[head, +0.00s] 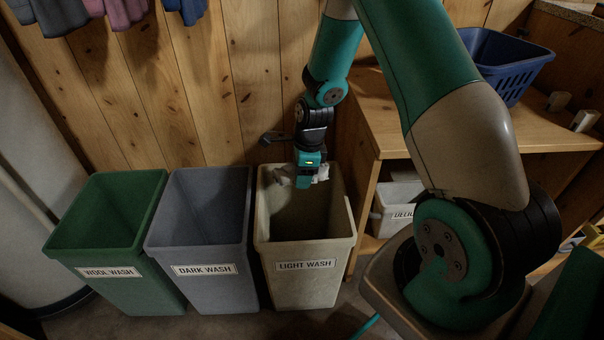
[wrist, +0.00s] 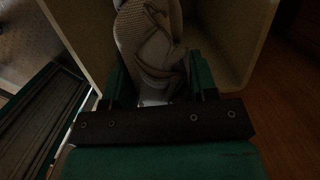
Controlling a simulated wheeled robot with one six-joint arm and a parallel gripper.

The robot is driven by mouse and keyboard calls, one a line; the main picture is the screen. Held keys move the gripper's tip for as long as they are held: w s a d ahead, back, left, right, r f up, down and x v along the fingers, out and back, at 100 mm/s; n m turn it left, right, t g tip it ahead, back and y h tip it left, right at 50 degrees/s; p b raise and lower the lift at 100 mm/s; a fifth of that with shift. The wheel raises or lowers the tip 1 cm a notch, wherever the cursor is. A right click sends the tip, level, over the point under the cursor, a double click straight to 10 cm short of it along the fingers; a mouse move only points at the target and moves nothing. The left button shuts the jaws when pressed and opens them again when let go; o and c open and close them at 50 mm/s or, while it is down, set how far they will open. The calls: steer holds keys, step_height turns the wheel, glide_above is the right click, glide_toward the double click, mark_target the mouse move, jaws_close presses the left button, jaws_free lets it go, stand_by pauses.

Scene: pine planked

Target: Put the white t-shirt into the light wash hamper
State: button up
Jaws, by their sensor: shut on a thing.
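The light wash hamper (head: 318,284) is a beige open bin with a "LIGHT WASH" label, at the right end of the row of bins. My gripper (head: 311,183) points down at the back of its open mouth. It is shut on the white t-shirt (head: 324,173), a crumpled pale cloth of which only a little shows beside the jaws. In the wrist view the t-shirt (wrist: 150,42) hangs from between the jaws (wrist: 158,82), with the hamper's pale walls (wrist: 232,42) around it. How deep the cloth hangs is hard to tell.
The grey dark wash hamper (head: 205,286) and the green wool wash hamper (head: 112,288) stand to the left. A wooden shelf unit (head: 400,130) is at the right, with a blue basket (head: 505,82) on top and a labelled white box (head: 396,205) below. Clothes hang at upper left.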

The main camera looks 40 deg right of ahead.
step_height(320, 180, down, 16)
steer(key=b, duration=1.5)
steer(key=shift+f, duration=0.15)
steer(key=o, duration=1.1)
steer(key=r+p, duration=0.2)
steer(key=r, duration=0.3)
steer(key=s+d+r+p, duration=0.1)
steer(key=r+p, duration=0.2)
steer(key=r, duration=0.3)
steer(key=d+r+p, duration=0.1)
steer(key=r+p, duration=0.1)
steer(key=r, duration=0.4)
steer(key=shift+s+d+r+p, duration=0.1)
steer(key=shift+s+r+p, duration=0.05)
steer(key=shift+s+p, duration=0.15)
